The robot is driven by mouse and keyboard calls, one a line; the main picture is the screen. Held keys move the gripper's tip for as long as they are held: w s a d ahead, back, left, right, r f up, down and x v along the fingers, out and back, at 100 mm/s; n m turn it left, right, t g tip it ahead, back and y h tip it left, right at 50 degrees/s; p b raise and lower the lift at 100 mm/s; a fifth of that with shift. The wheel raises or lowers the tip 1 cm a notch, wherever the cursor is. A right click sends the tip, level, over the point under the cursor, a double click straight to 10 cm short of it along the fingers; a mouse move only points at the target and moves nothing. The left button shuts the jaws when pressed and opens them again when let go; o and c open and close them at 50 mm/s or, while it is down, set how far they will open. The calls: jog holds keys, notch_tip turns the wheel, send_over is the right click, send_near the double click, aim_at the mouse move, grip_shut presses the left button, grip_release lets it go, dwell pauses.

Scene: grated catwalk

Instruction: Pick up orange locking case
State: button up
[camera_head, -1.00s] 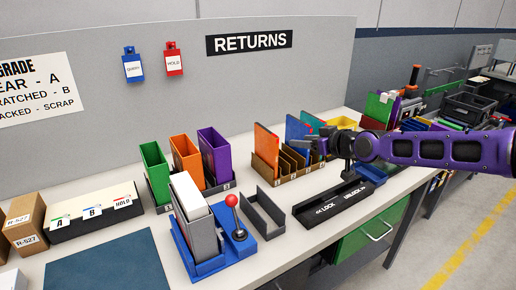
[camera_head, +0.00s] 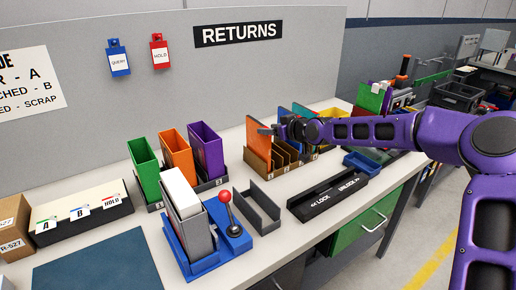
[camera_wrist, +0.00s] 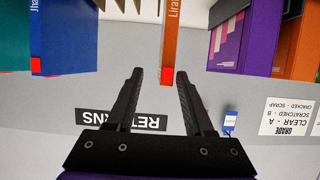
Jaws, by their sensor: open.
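The orange case (camera_head: 258,139) stands upright at the left end of a brown slotted rack (camera_head: 259,163). In the wrist view the orange case (camera_wrist: 173,38) shows edge-on, with a white-lettered spine and a red piece at its near end. My gripper (camera_head: 270,131) is open at the upper right part of the case. In the wrist view my gripper (camera_wrist: 158,74) has its fingertips on either side of the case's near end, the right one closer. I cannot tell whether they touch it.
Blue and teal cases (camera_wrist: 63,35) stand in the same rack. Green, orange and purple bins (camera_head: 206,150) stand to the left. A black lock/unlock slide (camera_head: 327,194) and an empty grey tray (camera_head: 257,208) lie in front. A grey panel (camera_head: 90,100) rises behind the table.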

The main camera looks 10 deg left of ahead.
send_over(258, 147)
jog(key=f, duration=0.2)
jog(key=shift+w+a+f, duration=0.15)
jog(key=shift+w, duration=0.45)
jog(key=shift+c, duration=0.3)
grip_shut()
dwell(0.7)
